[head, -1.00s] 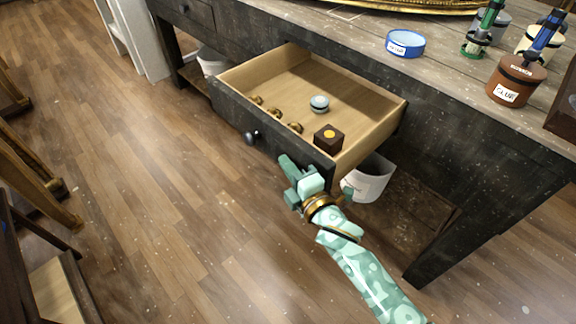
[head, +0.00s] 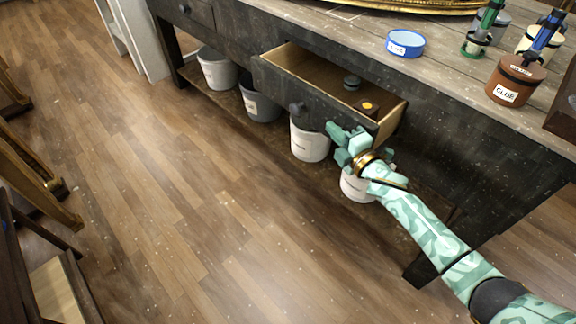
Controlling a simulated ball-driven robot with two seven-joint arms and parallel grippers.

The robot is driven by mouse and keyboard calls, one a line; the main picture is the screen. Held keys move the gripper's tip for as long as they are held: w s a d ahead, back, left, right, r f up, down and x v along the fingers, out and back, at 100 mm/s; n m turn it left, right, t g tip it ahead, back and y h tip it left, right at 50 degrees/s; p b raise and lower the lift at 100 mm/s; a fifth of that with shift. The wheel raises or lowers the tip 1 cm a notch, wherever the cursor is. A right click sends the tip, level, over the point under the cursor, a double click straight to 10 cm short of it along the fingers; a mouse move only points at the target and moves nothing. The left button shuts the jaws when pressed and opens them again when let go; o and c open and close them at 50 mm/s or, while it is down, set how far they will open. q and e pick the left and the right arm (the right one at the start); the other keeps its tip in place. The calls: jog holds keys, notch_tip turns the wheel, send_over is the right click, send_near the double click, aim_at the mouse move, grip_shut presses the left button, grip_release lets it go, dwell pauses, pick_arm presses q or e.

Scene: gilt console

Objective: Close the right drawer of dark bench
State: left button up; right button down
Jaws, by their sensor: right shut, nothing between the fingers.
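The right drawer (head: 318,109) of the dark bench (head: 456,150) is partly open, with its dark front standing out from the bench. A dark round knob (head: 297,109) is on its front. Inside, a dark box with an orange spot (head: 367,107) and a small grey round item (head: 351,82) show; the front hides the rest of the inside. My right gripper (head: 338,135) is shut and empty, at the right part of the drawer front. It appears to touch the front, though exact contact is hard to see. My left gripper is not in view.
On the bench top stand a blue tin (head: 405,43), a brown glue pot (head: 515,80) and a green-handled tool (head: 483,30). Several buckets, one white (head: 310,140), stand on the lower shelf. The wooden floor (head: 190,220) in front is clear.

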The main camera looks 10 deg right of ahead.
jog(key=w+d, duration=0.1)
jog(key=w+d+b, duration=0.1)
jog(key=d, duration=0.1)
jog(key=shift+w+d+f, duration=0.2)
jog(key=shift+w+d, duration=0.1)
jog(key=shift+w, duration=0.05)
jog(key=shift+w+d, duration=0.35)
jog(key=shift+d, duration=0.2)
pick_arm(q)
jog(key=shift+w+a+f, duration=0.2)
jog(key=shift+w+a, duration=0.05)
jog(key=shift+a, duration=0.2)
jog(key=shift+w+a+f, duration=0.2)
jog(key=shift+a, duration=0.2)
pick_arm(e)
jog(key=shift+w+d+r, duration=0.15)
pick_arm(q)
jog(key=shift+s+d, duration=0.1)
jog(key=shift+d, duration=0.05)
